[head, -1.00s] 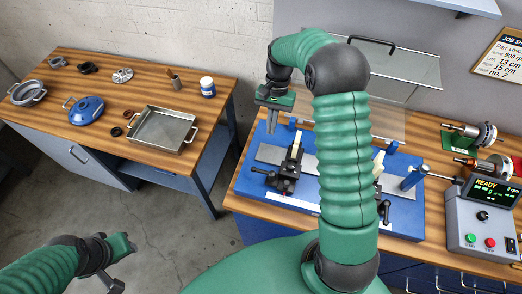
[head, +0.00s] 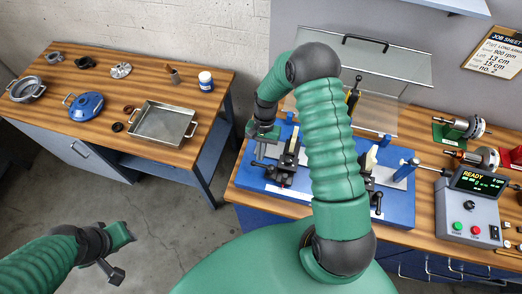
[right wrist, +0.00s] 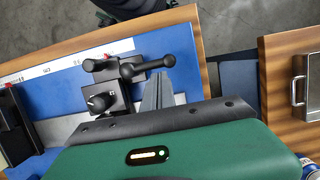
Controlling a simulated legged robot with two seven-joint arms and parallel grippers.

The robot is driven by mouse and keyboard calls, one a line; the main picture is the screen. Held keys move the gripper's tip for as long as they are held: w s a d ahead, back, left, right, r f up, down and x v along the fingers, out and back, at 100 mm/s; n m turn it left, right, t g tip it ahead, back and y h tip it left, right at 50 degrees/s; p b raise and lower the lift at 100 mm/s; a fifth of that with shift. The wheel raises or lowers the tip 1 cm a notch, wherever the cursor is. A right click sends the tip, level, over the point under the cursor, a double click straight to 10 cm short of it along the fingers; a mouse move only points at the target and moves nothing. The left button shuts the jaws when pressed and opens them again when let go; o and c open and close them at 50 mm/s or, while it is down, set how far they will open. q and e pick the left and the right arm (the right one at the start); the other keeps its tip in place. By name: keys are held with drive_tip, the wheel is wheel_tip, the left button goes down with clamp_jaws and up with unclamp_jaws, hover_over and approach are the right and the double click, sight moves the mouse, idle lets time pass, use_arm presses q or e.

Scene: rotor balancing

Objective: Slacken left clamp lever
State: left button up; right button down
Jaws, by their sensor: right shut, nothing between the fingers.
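The left clamp (head: 288,163) is a black block on the blue balancing bed (head: 278,194). In the right wrist view the left clamp lever (right wrist: 147,66) is a black bar with round knobs, beside the clamp's black knob (right wrist: 99,102). My right gripper (head: 261,152) is low at the left end of the bed, just left of the clamp. In the right wrist view its grey fingers (right wrist: 157,88) are together and empty, with tips right at the lever; I cannot tell whether they touch. My left gripper (head: 112,272) hangs over the floor, its jaws unclear.
A right clamp lever (head: 377,203) and a control box (head: 469,215) reading READY lie to the right. A clear guard (head: 388,68) stands behind the bed. A side table (head: 62,121) with a metal tray (head: 163,126) is at left, across a floor gap.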

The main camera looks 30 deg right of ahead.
drive_tip(key=shift+a, duration=0.3)
drive_tip(key=shift+s+d+n, duration=0.1)
drive_tip(key=shift+d+n, duration=0.05)
drive_tip(key=shift+n, duration=0.25)
drive_tip(key=shift+a+n, duration=0.25)
drive_tip(key=shift+n, duration=0.05)
drive_tip(key=shift+a+n, duration=0.15)
drive_tip(key=shift+n, duration=0.15)
drive_tip(key=n, duration=0.1)
drive_tip(key=a+n+h+b, duration=0.1)
drive_tip(key=shift+s+a+n+g, duration=0.1)
drive_tip(key=shift+s+n+g, duration=0.25)
drive_tip(key=shift+n+g, duration=0.05)
drive_tip(key=n, duration=0.1)
drive_tip(key=s+a+n+h, duration=0.1)
drive_tip(key=n, duration=0.1)
drive_tip(key=shift+s+a+n, duration=0.15)
drive_tip(key=shift+n, duration=0.15)
drive_tip(key=n, duration=0.1)
drive_tip(key=s+n+h, duration=0.1)
drive_tip(key=n, duration=0.1)
drive_tip(key=shift+s+a+n, duration=0.2)
drive_tip(key=shift+a+n, duration=0.1)
drive_tip(key=shift+a, duration=0.1)
drive_tip(key=shift+s+a+n+h, duration=0.1)
drive_tip(key=shift+s+n+h, duration=0.35)
drive_tip(key=shift+n, duration=0.7)
drive_tip(key=shift+s+a+n+h, duration=0.1)
drive_tip(key=shift+s+n+h, duration=0.15)
drive_tip(key=shift+s+n, duration=0.65)
